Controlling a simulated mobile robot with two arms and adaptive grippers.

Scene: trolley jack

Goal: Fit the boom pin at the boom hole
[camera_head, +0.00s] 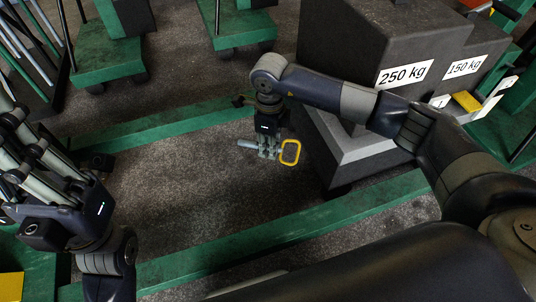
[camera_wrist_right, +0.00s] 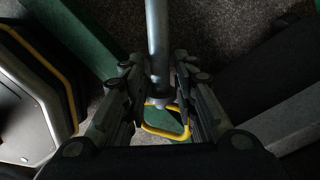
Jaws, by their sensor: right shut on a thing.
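The boom pin (camera_head: 247,144) is a grey rod with a yellow loop handle (camera_head: 290,152). My right gripper (camera_head: 268,152) is shut on it near the handle and holds it roughly level above the dark floor. In the right wrist view the pin (camera_wrist_right: 157,40) runs up out of the top of the picture between the fingers (camera_wrist_right: 158,85), with the yellow loop (camera_wrist_right: 165,132) below. My left gripper (camera_head: 14,125) is at the left edge, away from the pin; its fingertips are partly cut off. I cannot make out the boom hole in either view.
Green beams (camera_head: 165,124) lie along the floor on both sides of the pin. Dark weight blocks marked 250 kg (camera_head: 404,73) and 150 kg (camera_head: 464,67) stand to the right. Green wheeled bases (camera_head: 104,58) stand at the back. Floor between the beams is clear.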

